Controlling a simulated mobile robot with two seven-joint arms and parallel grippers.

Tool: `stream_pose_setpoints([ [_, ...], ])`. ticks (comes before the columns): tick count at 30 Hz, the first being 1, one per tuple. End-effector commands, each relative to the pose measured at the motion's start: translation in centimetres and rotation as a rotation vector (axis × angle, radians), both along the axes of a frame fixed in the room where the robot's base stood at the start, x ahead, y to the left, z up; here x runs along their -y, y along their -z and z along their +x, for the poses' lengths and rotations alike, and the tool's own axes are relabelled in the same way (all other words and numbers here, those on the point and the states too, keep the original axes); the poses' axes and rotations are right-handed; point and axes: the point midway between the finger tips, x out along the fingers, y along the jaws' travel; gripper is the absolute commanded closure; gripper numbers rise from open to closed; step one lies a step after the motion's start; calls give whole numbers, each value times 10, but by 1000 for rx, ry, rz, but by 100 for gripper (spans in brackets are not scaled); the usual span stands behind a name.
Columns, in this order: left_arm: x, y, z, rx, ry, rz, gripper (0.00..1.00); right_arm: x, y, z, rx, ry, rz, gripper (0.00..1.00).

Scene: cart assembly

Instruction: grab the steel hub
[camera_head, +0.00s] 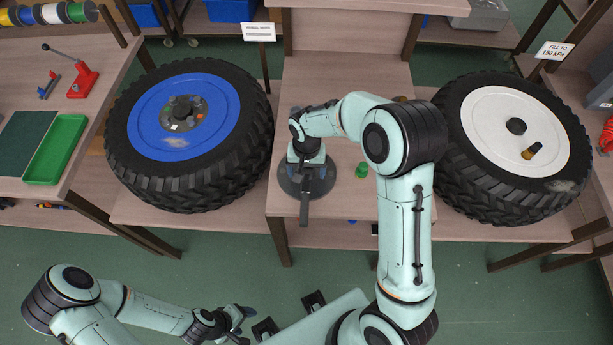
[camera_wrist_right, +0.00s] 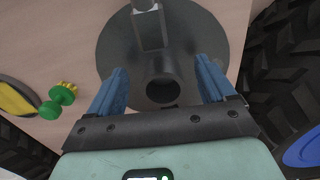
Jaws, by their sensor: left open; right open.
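The steel hub (camera_head: 288,187) is a dark grey round disc on the middle wooden table, partly hidden under my right wrist in the head view. In the right wrist view the hub (camera_wrist_right: 120,45) shows a short hollow tube and a square bar rising from its disc. My right gripper (camera_wrist_right: 161,64) is open, with its blue fingers apart on either side of the tube. No grip on it shows. In the head view my right gripper (camera_head: 307,168) is directly above the hub. My left gripper (camera_head: 243,322) is open and empty, low over the floor in front of the tables.
A blue-rimmed tyre (camera_head: 133,172) lies left of the hub and a white-rimmed tyre (camera_head: 460,190) right of it. A small green part (camera_head: 361,170) lies just right of the hub. A green tray (camera_head: 55,150) is on the left bench.

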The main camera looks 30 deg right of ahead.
Motion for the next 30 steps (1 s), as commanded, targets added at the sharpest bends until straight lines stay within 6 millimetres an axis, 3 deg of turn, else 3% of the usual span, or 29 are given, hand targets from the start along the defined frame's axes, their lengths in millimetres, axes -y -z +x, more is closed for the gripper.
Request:
stream_pose_setpoints([
  [3, 0, 0, 0, 0, 0, 0, 36, 0, 0, 0, 0, 0, 0, 17],
  [4, 0, 0, 0, 0, 0, 0, 36, 0, 0, 0, 0, 0, 0, 23],
  [11, 0, 0, 0, 0, 0, 0, 36, 0, -1, 0, 0, 0, 0, 98],
  [23, 0, 0, 0, 0, 0, 0, 36, 0, -5, 1, 5, 0, 0, 100],
  [30, 0, -2, 1, 1, 0, 0, 36, 0, -26, 2, 8, 0, 1, 100],
])
